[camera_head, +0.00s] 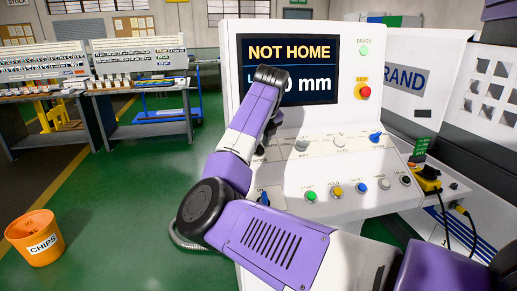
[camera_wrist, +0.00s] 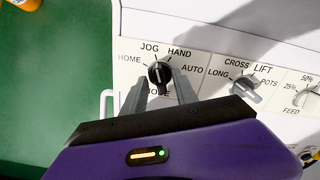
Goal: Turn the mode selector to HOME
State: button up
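The mode selector (camera_wrist: 159,73) is a black round knob with a pale pointer line, on the sloped panel in the wrist view. Labels HOME, JOG, HAND and AUTO are printed around it. The pointer stands roughly upright, near JOG; its exact setting is hard to tell. My gripper (camera_wrist: 161,80) is open, one grey finger at each side of the knob, with small gaps visible. In the head view my arm hides the selector and the fingers. The screen (camera_head: 290,68) reads NOT HOME.
Right of the selector sit the CROSS/LONG/LIFT knob (camera_wrist: 244,86) and a FEED knob (camera_wrist: 306,94). A pale handle (camera_wrist: 105,103) stands at the panel's left edge. An orange CHIPS bucket (camera_head: 35,238) stands on open floor.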

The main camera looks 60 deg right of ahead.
grip_shut()
